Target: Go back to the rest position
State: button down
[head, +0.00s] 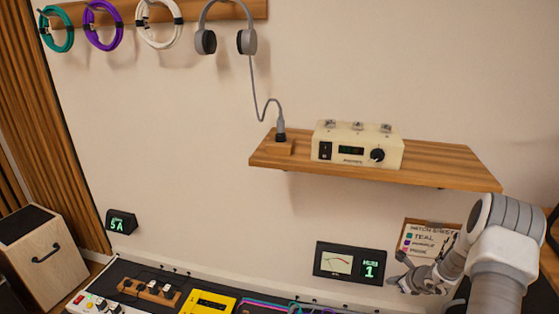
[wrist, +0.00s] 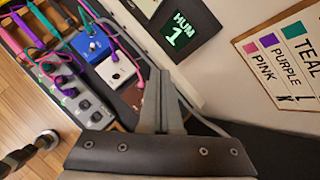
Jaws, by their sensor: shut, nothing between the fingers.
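My gripper (head: 420,280) is at the lower right in the head view, in front of the wall and just left of my arm's white and grey links. In the wrist view my gripper (wrist: 160,78) has its fingers together, with nothing between them. It points toward the foot of the wall, near the pedals and the hum display. In the head view it is partly in front of the patch card (head: 432,238). The patch card also shows in the wrist view (wrist: 285,55), with teal, purple and pink labels.
A wooden shelf (head: 440,160) holds a cream amplifier unit (head: 357,147). Headphones (head: 226,35) and coiled cables hang from a wall rail. The hum display (head: 350,262) reads 1. A yellow pedal (head: 207,303) and a white strip (head: 92,304) stand below. A blue pedal (wrist: 92,45) has cables plugged in.

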jog(key=w+a+r+n+y, duration=0.1)
jog(key=a+r+n, duration=0.3)
jog(key=r, duration=0.4)
jog(key=w+a+r+n+y, duration=0.1)
jog(key=a+r+n, duration=0.2)
jog(key=a+r, duration=0.35)
jog(key=s+a+r+n+g, duration=0.1)
jog(key=s+a+r+n, duration=0.3)
jog(key=r, duration=0.4)
jog(key=s+a+r+n, duration=0.3)
jog(key=a+r+n, duration=0.15)
jog(key=r, duration=0.35)
jog(key=s+a+r+n+g, duration=0.1)
jog(key=s+a+r+n, duration=0.25)
jog(key=s, duration=0.35)
jog(key=s+a+r+n+g, duration=0.1)
jog(key=s+a+r+n, duration=0.2)
jog(key=s+r+n, duration=0.35)
jog(key=s+d+n+t+h, duration=0.1)
jog(key=s+n+h, duration=0.1)
jog(key=s, duration=0.6)
jog(key=s+d+n+h, duration=0.2)
jog(key=s, duration=0.6)
notch_tip(320, 180, up, 19)
jog(key=p, duration=1.8)
jog(key=shift+w+a+p, duration=0.25)
jog(key=shift+w+p, duration=0.15)
jog(key=shift+w, duration=0.05)
jog(key=shift+f, duration=0.1)
